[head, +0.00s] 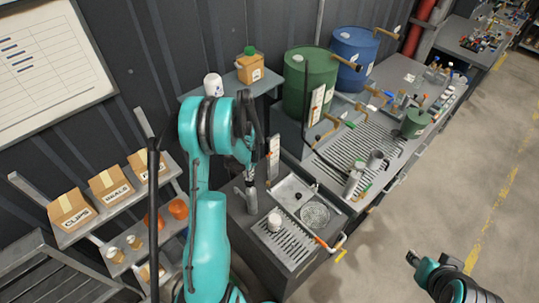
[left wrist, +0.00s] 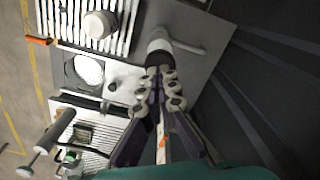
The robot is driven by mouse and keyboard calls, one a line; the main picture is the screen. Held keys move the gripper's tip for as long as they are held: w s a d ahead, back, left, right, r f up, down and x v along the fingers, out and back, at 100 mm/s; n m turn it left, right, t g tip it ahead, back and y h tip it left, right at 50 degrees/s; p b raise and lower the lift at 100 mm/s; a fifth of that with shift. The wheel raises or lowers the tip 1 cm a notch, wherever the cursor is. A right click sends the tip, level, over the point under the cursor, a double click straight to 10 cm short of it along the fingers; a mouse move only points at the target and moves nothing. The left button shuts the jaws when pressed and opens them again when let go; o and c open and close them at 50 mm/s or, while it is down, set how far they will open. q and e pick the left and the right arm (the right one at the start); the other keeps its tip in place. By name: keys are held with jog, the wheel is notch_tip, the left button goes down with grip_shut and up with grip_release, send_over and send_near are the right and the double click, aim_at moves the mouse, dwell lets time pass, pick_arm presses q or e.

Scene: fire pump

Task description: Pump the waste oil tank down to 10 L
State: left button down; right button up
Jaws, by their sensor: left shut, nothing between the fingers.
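A grey hand pump (head: 246,197) with a side bar stands on the dark cabinet top left of the steel drain tray; it shows in the left wrist view (left wrist: 160,44) just beyond my fingertips. My left gripper (head: 248,172) is shut and empty, pointing down above the pump; whether it touches the pump is unclear. It also shows in the left wrist view (left wrist: 161,78). An upright white level gauge (head: 273,157) with an orange mark stands behind the tray; its reading is too small to tell. The tank body is not clearly identifiable. My right gripper (head: 413,258) is at lower right, far from the pump.
The drain tray (head: 290,182) has a round strainer (head: 315,214), a white cup (head: 275,222) and an orange-handled valve (head: 326,243). A shelf with labelled boxes (head: 110,183) is at left. Floor at right is clear.

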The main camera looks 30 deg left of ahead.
aim_at(250, 184)
pick_arm(q)
jog(key=shift+f, duration=0.1)
jog(key=shift+f, duration=3.3)
jog(key=shift+r, duration=0.1)
jog(key=shift+r+p, duration=1)
jog(key=shift+r, duration=2.3)
jog(key=shift+f, duration=0.15)
